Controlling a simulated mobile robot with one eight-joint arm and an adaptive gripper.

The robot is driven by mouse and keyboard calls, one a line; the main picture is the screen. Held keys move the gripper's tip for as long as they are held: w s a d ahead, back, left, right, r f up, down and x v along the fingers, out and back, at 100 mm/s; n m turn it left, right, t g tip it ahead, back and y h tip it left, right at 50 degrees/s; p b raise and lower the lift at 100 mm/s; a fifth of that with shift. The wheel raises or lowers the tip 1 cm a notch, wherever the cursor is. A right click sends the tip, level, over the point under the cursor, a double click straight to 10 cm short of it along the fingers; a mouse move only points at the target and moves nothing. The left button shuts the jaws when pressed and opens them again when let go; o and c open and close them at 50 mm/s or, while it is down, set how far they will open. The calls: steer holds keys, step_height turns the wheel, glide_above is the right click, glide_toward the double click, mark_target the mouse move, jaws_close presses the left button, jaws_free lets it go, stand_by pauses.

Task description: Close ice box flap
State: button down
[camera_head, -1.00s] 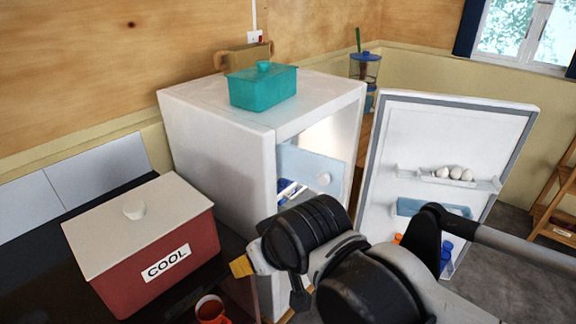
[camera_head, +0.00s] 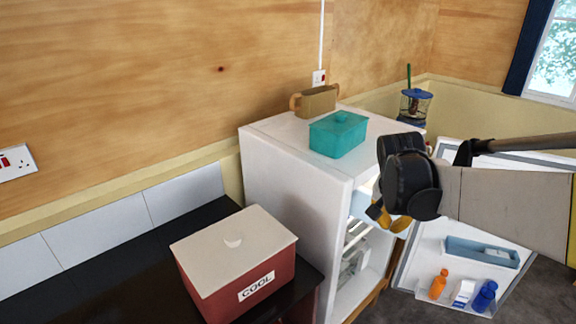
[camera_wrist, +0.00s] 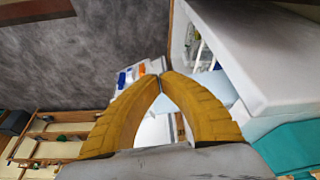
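The ice box flap (camera_head: 361,204) is a light blue panel at the top of the open white fridge (camera_head: 300,190). My arm hides most of it in the head view. In the wrist view a pale blue panel (camera_wrist: 221,88), which looks like the flap, juts out from the fridge opening, so it stands open. My gripper (camera_head: 380,218) has yellow fingers and is in front of the fridge opening, near the flap. In the wrist view the gripper's fingertips (camera_wrist: 161,75) meet with nothing visible between them. I cannot tell whether they touch the flap.
The fridge door (camera_head: 425,262) stands open at the right, with bottles on its lower shelf. A teal container (camera_head: 338,136) and a brown pot (camera_head: 318,102) sit on the fridge. A red COOL box (camera_head: 240,275) stands on the dark counter (camera_head: 110,270) at left.

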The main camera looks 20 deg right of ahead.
steer(key=w+d+f+b, duration=0.2)
steer(key=w+d+f, duration=0.1)
steer(key=d+f, duration=0.2)
steer(key=shift+x, duration=1.1)
steer(key=shift+w, duration=0.2)
steer(key=w+d+n+t+y+p, duration=0.2)
steer(key=w+d+n, duration=1)
steer(key=w+d, duration=0.6)
steer(key=shift+w+y, duration=0.9)
steer(key=shift+w, duration=0.45)
